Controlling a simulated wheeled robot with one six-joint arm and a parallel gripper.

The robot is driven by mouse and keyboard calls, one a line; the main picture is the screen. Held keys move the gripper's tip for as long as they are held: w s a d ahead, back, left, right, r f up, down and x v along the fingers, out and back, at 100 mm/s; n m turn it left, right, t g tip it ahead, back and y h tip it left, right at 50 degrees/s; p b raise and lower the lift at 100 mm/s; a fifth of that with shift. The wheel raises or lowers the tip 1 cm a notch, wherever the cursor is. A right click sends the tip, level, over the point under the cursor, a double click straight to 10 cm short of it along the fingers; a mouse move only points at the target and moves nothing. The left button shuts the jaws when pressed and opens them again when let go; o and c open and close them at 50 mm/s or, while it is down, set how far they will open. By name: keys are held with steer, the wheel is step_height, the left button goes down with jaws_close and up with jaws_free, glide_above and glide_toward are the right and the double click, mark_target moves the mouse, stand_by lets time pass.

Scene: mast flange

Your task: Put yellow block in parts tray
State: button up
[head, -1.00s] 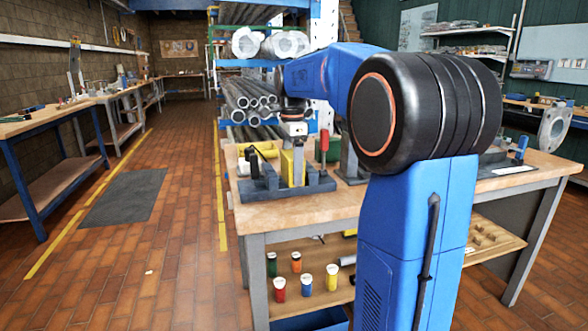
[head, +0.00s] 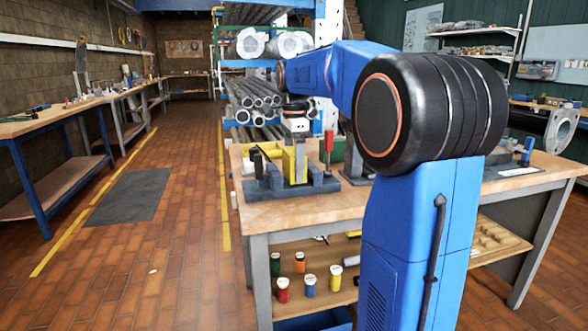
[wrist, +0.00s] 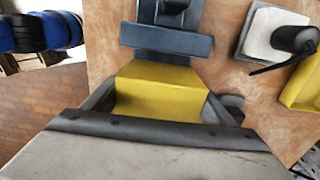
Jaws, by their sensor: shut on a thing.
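My gripper (head: 294,140) is over the workbench and shut on the yellow block (head: 293,163). In the wrist view, the two dark fingers of my gripper (wrist: 160,96) flank the yellow block (wrist: 160,92). The block is upright, at the dark grey fixture (head: 262,190). The fixture (wrist: 165,42) also shows just beyond the block in the wrist view. I cannot tell whether the block still touches it. A yellow tray-like bin (head: 264,147) stands behind the fixture, partly hidden. I cannot tell for sure that it is the parts tray.
A red-handled tool (head: 328,146) stands upright right of the fixture. The wrist view shows a white pad (wrist: 272,30) with a black-handled thing and a yellow edge (wrist: 302,88) at right. Several small jars (head: 309,284) stand on the lower shelf. Bare bench wood (head: 300,212) lies in front.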

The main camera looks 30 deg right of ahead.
steer(key=shift+r, duration=2.9)
